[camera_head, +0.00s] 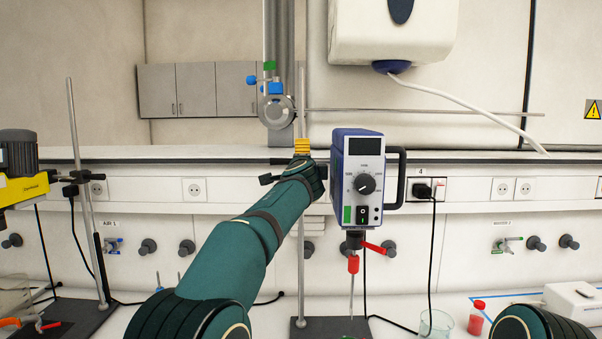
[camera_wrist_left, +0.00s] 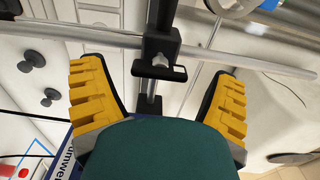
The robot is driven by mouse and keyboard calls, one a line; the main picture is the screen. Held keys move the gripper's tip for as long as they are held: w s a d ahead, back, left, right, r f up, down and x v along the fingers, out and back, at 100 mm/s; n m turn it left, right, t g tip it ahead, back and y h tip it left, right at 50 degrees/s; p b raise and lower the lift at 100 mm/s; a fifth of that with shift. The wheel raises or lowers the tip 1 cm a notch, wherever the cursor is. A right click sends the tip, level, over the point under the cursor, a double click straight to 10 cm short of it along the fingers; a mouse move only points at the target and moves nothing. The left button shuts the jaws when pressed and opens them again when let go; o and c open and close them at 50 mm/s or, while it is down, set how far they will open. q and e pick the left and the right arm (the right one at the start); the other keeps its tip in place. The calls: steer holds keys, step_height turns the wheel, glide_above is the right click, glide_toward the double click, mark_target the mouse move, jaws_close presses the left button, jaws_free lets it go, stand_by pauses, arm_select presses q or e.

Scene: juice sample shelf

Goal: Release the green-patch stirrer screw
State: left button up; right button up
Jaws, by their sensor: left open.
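The green-patch stirrer (camera_head: 357,180) is a blue and white motor unit with a dial and a green patch at its lower left front. It hangs upright on a stand rod (camera_head: 301,240). A black clamp screw (camera_wrist_left: 160,70) with a flat handle shows in the left wrist view, on a clamp by the rod. My left gripper (camera_head: 302,146) has yellow fingers and is beside the rod, left of the stirrer. In the wrist view the open gripper (camera_wrist_left: 156,78) has one finger on each side of the screw, with visible gaps. My right gripper is out of view.
A yellow stirrer (camera_head: 22,180) stands at the left on its own rod (camera_head: 80,180). A horizontal rod (camera_head: 420,111) crosses behind. A glass beaker (camera_head: 436,324) and red-capped bottle (camera_head: 476,318) stand to the right.

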arm_select(q)
steer(key=s, duration=1.1)
steer(key=shift+a, duration=0.2)
